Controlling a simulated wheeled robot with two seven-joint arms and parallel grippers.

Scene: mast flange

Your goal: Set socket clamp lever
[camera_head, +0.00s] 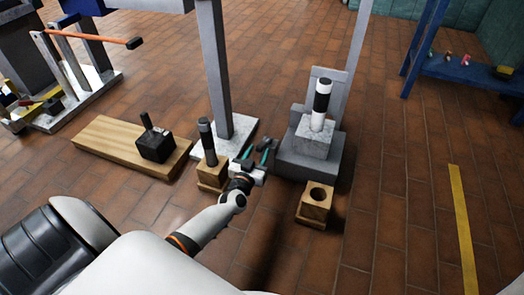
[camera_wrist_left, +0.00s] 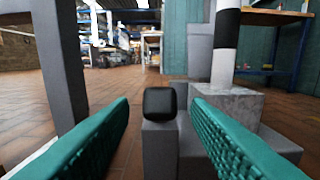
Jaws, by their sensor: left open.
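The socket is a grey stepped block (camera_head: 310,162) with a pale speckled block (camera_head: 318,137) on it. A black-and-white banded mast (camera_head: 321,105) stands upright in it. In the left wrist view a black knob (camera_wrist_left: 160,103) tops a grey upright piece (camera_wrist_left: 160,150) in front of the socket; it looks like the clamp lever. My left gripper (camera_head: 257,155) is open, its teal fingers just left of the socket. In the wrist view the knob appears between the fingers, with clear gaps on both sides. My right gripper is not in view.
A grey post (camera_head: 216,75) on a pale base stands close left of my left gripper. Nearby are a wooden block with a dark peg (camera_head: 208,148), a wooden block with a hole (camera_head: 314,205) and a plank (camera_head: 105,143) bearing a black box (camera_head: 155,146).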

